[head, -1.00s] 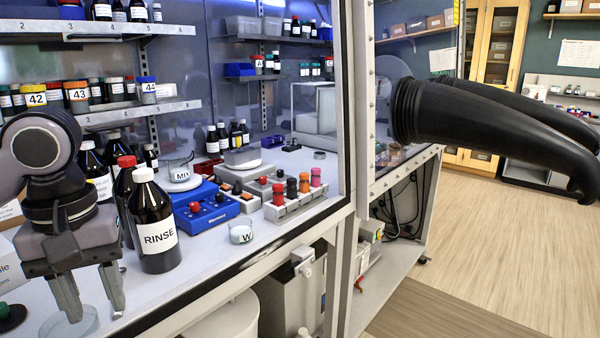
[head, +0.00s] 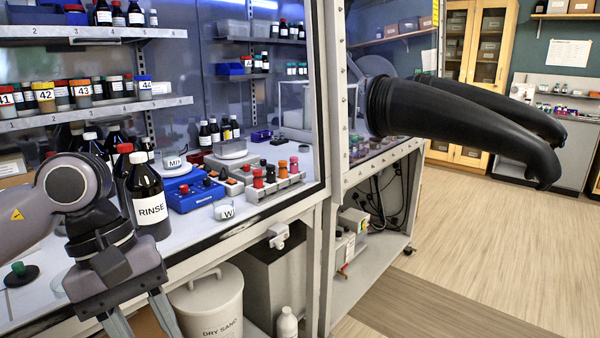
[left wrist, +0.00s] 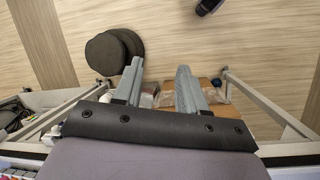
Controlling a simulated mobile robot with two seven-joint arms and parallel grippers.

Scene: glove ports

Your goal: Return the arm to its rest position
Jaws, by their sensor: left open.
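My left gripper (head: 143,325) comes in from the left in the head view, pointing down in front of the bench's front edge. Its fingers are apart and nothing is between them; the fingertips run out at the bottom of the head view. In the left wrist view, both fingers of the left gripper (left wrist: 160,85) show spread above the floor and lower shelf. My right gripper is not in view.
A RINSE bottle (head: 148,200) stands on the bench close behind my left wrist. A white DRY SAND bucket (head: 208,300) is below the bench, near the gripper. Black gloves (head: 460,120) stick out at the right. Open wooden floor (head: 480,250) lies to the right.

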